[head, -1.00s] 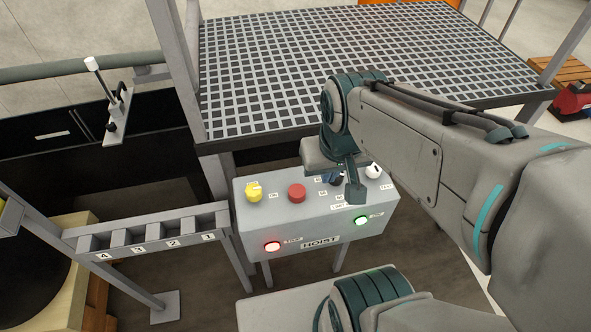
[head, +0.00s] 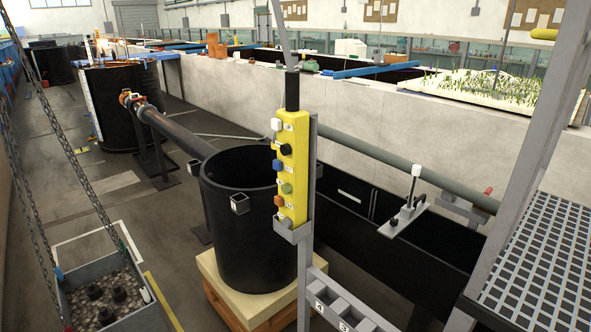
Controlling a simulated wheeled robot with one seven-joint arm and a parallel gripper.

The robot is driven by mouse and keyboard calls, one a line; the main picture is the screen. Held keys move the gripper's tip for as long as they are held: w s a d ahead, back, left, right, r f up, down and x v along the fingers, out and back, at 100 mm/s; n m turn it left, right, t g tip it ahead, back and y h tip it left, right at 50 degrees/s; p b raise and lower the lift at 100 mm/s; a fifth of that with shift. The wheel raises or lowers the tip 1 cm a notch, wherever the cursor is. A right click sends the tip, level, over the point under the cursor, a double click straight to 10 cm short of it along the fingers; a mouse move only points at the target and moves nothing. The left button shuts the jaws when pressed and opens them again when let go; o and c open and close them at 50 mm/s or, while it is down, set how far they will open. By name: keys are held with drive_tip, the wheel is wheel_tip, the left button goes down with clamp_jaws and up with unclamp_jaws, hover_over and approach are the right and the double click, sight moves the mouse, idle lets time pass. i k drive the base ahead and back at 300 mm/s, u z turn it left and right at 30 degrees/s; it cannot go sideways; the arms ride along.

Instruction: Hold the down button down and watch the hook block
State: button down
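A yellow hoist pendant (head: 292,170) stands upright in a grey holder on a post, near the middle of the head view. It carries several buttons in a column: white, black, blue, green and orange. Their labels are too small to read, so I cannot tell which one is the down button. No hook block shows. Chains (head: 62,140) at the left run up out of the picture, and their top is hidden. They reach down to a grey box (head: 105,317) with gravel and dark round pieces in it. My gripper is out of view.
A black round tank (head: 250,262) on a pale base stands behind the pendant, with a pipe (head: 180,130) joining it. Numbered slots (head: 345,310) are below right. A grated platform (head: 540,265) is at the right. Open floor lies left of the tank.

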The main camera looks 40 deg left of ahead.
sight(286, 150)
drive_tip(key=u, duration=0.7)
drive_tip(key=k, duration=0.1)
drive_tip(key=u, duration=0.9)
